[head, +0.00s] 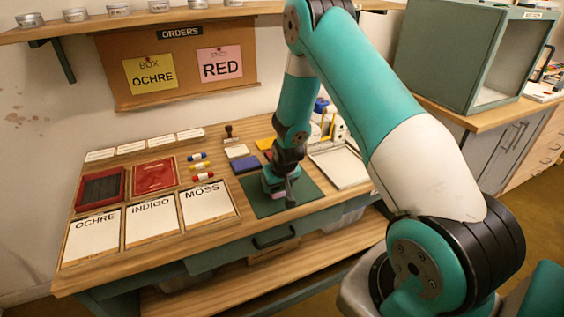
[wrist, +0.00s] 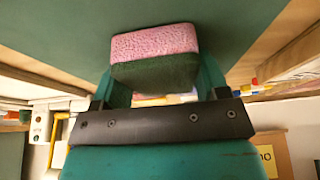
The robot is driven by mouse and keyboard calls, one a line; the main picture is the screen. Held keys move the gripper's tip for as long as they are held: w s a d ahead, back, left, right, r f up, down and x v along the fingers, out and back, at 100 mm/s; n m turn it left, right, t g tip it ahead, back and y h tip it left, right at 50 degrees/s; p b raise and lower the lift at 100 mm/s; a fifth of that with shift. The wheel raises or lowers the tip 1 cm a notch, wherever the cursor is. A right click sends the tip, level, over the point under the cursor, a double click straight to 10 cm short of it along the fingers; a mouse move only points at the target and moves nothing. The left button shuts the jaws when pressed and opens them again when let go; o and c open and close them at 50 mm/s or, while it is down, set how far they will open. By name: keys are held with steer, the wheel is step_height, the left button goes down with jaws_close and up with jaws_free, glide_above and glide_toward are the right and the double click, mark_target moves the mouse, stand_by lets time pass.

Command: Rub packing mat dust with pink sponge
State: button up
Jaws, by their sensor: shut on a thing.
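The packing mat (head: 262,207) is a dark green sheet at the front right of the table, and it also fills the upper part of the wrist view (wrist: 70,30). The pink sponge (wrist: 155,42) has a dark green side and sits between my gripper's fingers. My gripper (wrist: 158,85) is shut on it. In the head view, my gripper (head: 288,195) is low over the mat and hides part of it. Whether the sponge touches the mat is unclear. I cannot make out any dust on the mat.
Left of the mat are trays labelled OCHRE (head: 92,235), INDIGO (head: 150,224) and MOSS (head: 208,203), with small colored tubes (head: 203,176) behind. A blue pad (head: 245,164) lies behind the mat. A white tray (head: 340,168) is to its right.

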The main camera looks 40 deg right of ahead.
step_height(320, 180, up, 2)
steer(key=shift+w+a+r, duration=0.1)
steer(key=shift+r, duration=0.1)
steer(key=shift+r+p, duration=2.1)
steer(key=shift+r, duration=0.6)
